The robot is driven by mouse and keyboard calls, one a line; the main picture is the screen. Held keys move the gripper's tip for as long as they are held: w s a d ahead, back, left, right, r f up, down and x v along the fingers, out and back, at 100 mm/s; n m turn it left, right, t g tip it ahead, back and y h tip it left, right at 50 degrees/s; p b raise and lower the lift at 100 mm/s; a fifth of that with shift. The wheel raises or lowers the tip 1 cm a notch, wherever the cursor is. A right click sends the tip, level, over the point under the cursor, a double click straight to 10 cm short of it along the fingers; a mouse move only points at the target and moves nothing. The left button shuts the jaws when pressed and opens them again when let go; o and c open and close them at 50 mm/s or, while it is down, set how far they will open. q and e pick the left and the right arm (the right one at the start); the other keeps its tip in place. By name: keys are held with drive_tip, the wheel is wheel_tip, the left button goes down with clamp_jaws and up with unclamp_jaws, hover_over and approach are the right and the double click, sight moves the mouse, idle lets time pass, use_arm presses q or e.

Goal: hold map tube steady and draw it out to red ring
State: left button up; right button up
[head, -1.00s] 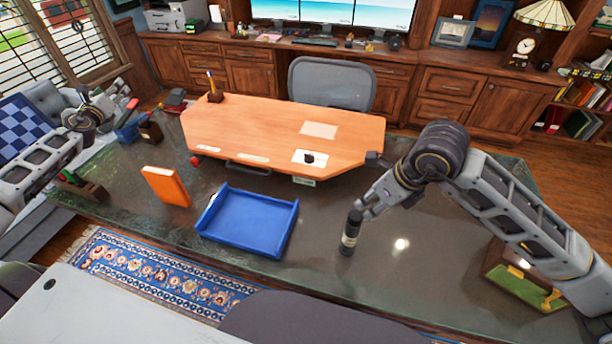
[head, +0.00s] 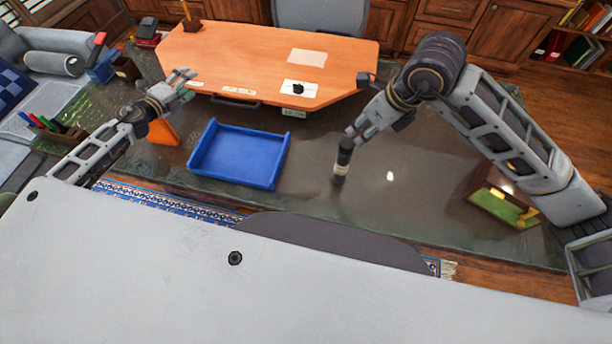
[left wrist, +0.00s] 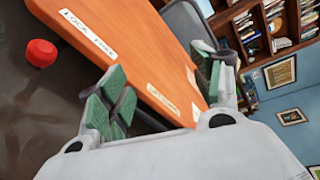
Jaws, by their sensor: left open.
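The map tube (head: 342,162) is a short dark cylinder with a pale band, upright on the glass-topped table right of the blue tray. No red ring can be made out on it. My right gripper (head: 358,134) is at the tube's upper end; whether its fingers are closed around it cannot be told. My left gripper (head: 184,84) is open and empty above the left part of the table, near the orange desk's front edge, well apart from the tube. Its green-padded fingers show spread in the left wrist view (left wrist: 162,85), with the desk behind them.
A blue tray (head: 240,183) lies between my arms. An orange block (head: 162,133) stands partly behind my left arm. The orange raised desk (head: 250,50) fills the back. A pen holder (head: 45,128) is at left, a green-and-brown box (head: 502,205) at right. A red knob (left wrist: 40,53) sits near the desk edge.

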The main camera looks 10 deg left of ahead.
use_arm(q)
drive_tip(key=s+d+f+n+h, duration=0.1)
drive_tip(key=s+d+h, duration=0.1)
drive_tip(key=d, duration=0.6)
drive_tip(key=s+d+f+n+h, duration=0.1)
drive_tip(key=d+h, duration=0.1)
drive_tip(key=d, duration=0.5)
drive_tip(key=n+g+h, duration=0.1)
drive_tip(key=n+h, duration=0.4)
drive_tip(key=n, duration=0.9)
approach(337, 168)
drive_tip(key=shift+s+a+f, duration=0.1)
drive_tip(key=shift+s+a, duration=0.35)
drive_tip(key=shift+a, duration=0.2)
drive_tip(key=shift+w+d, duration=0.1)
drive_tip(key=shift+w, duration=0.05)
drive_tip(key=shift+x, duration=6.7)
drive_tip(key=shift+d, duration=0.15)
drive_tip(key=shift+c, duration=0.3)
drive_tip(key=c, duration=1.2)
